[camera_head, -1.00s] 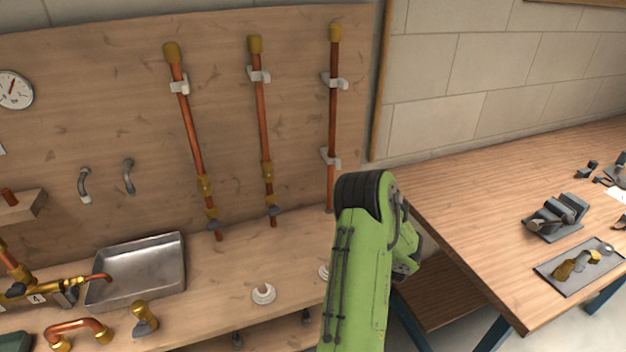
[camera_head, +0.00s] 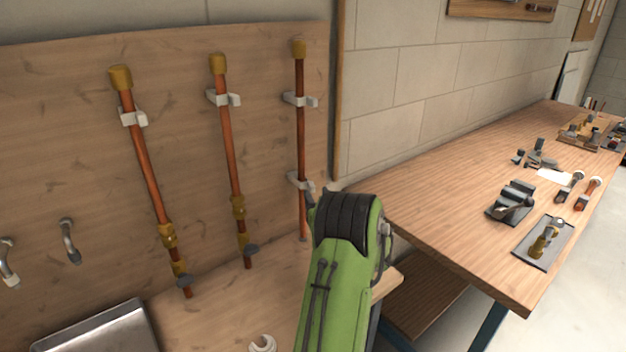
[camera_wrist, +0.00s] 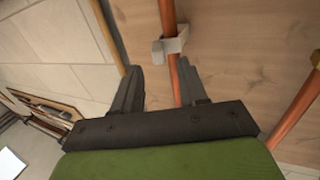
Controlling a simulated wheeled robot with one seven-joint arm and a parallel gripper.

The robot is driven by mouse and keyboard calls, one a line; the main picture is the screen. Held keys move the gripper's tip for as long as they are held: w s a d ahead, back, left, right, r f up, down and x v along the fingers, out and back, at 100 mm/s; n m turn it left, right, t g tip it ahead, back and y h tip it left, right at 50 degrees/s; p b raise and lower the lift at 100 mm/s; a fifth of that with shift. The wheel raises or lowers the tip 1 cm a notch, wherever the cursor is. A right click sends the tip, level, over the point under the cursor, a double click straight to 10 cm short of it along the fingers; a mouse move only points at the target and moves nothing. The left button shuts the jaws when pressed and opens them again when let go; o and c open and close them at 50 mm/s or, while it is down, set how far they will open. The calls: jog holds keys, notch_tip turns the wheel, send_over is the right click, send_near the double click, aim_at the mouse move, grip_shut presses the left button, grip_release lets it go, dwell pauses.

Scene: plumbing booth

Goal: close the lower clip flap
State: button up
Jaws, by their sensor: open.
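The rightmost copper pipe (camera_head: 301,135) stands on the wooden wall panel in two pale clips. The upper clip (camera_head: 300,99) is in plain view. In the wrist view a pale clip (camera_wrist: 168,47) sits at the pipe (camera_wrist: 168,18), just beyond my fingertips. My gripper (camera_wrist: 160,78) is open, its two dark fingers apart and the pipe running between them, nearer the right finger. I cannot tell whether a finger touches the clip. My arm hides most of the gripper in the head view.
Two more copper pipes (camera_head: 147,165) (camera_head: 231,150) stand to the left, each with a clip. A metal sink (camera_head: 95,330) is at lower left.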

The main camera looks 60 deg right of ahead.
aim_at(315, 188)
jog(key=p+x, duration=0.1)
jog(key=x, duration=0.3)
grip_shut()
jog(key=b, duration=0.1)
jog(key=t+b, duration=0.1)
jog(key=b, duration=0.1)
jog(key=shift+s+d+f+n+y, duration=0.15)
jog(key=shift+d+n+y, duration=0.1)
jog(key=shift+n+y, duration=0.15)
jog(key=b, duration=0.1)
jog(key=n+t+y+b, duration=0.1)
jog(key=b, duration=0.1)
jog(key=shift+d+f+t+y+b, duration=0.1)
jog(key=shift+d+t+y+b, duration=0.2)
jog(key=shift+d+r+n+t+y, duration=0.15)
jog(key=shift+n+t+y, duration=0.3)
jog(key=shift+n+y, duration=0.35)
jog(key=shift+d+r+n+t+y, duration=0.2)
jog(key=shift+n+t+y, duration=0.35)
jog(key=shift+y, duration=0.35)
